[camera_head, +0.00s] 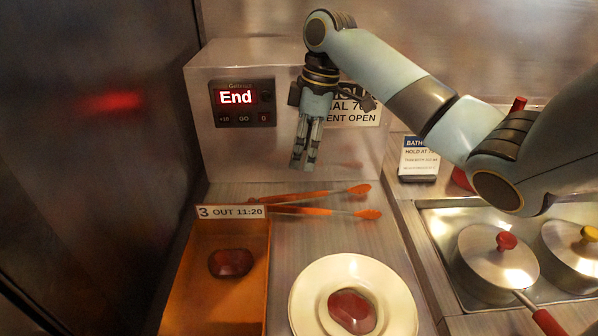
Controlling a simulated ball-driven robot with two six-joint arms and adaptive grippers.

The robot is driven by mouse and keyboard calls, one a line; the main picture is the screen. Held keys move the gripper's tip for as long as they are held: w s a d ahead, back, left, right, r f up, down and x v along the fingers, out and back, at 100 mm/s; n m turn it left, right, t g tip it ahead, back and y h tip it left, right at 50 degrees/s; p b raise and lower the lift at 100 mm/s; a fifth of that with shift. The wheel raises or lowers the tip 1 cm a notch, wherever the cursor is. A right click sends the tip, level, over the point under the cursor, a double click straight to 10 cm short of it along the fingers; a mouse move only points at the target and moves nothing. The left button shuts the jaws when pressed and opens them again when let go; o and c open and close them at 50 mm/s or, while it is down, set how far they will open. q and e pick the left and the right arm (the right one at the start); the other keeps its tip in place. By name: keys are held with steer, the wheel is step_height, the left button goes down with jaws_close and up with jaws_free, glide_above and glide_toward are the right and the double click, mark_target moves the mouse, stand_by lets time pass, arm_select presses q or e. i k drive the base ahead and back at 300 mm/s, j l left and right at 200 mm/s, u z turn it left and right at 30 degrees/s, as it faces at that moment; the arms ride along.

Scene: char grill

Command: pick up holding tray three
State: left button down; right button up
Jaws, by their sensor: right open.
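Holding tray three (188,272) is an orange-brown tray at the lower left, with a card (231,212) at its back edge reading "3 OUT 11:20". A dark red oval piece (231,263) lies in it. My right gripper (304,163) comes in from the upper right and points down. Its fingers are apart and empty, in front of the steel cabinet, up and to the right of the tray and not touching it. My left gripper is not in view.
Orange-tipped tongs (325,210) lie just behind and right of the tray. A white plate (303,300) with a red piece (352,311) stands to its right. A steel cabinet (230,160) with an "End" display stands behind. Lidded pots (497,262) are at right; a dark wall is close at left.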

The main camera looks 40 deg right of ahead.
mark_target(199, 304)
steer(key=k+j, duration=1.2)
steer(key=j, duration=0.2)
